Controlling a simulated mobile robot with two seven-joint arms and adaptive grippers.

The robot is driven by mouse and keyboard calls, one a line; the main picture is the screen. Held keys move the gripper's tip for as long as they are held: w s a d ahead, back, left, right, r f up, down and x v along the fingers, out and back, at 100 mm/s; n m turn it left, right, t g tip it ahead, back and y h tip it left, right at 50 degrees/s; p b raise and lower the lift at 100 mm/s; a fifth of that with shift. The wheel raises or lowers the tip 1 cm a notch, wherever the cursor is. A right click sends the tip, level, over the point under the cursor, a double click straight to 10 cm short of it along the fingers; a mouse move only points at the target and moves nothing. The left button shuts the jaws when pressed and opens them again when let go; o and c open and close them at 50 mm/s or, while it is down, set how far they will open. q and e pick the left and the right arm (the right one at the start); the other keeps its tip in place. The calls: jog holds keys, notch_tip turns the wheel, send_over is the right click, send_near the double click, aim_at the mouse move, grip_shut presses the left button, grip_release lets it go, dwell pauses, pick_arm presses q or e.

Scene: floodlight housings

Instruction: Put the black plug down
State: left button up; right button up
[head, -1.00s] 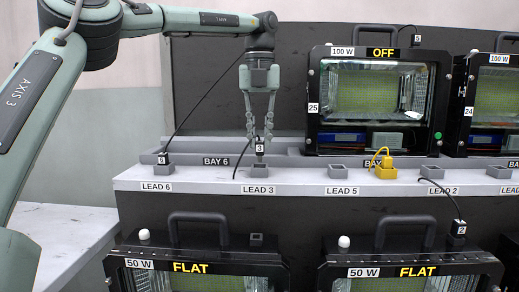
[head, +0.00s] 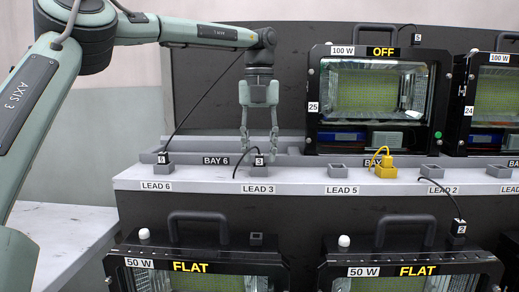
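The black plug marked 3 (head: 259,160) stands upright in the small grey holder (head: 259,171) above the LEAD 3 label. Its black cable bends away to the left. My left gripper (head: 259,152) is over the plug, pointing down. Its two fingers are spread wide, one on each side of the plug, with visible gaps between fingers and plug. My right gripper is not in view.
Plug 6 (head: 163,158) sits in the LEAD 6 holder to the left. The LEAD 5 holder (head: 336,172) is empty. A yellow plug (head: 386,161) stands farther right. Floodlight 25 (head: 374,100) stands behind. Two FLAT floodlights (head: 197,255) are below the shelf.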

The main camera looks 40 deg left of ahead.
pick_arm(q)
jog(key=shift+r, duration=3.85)
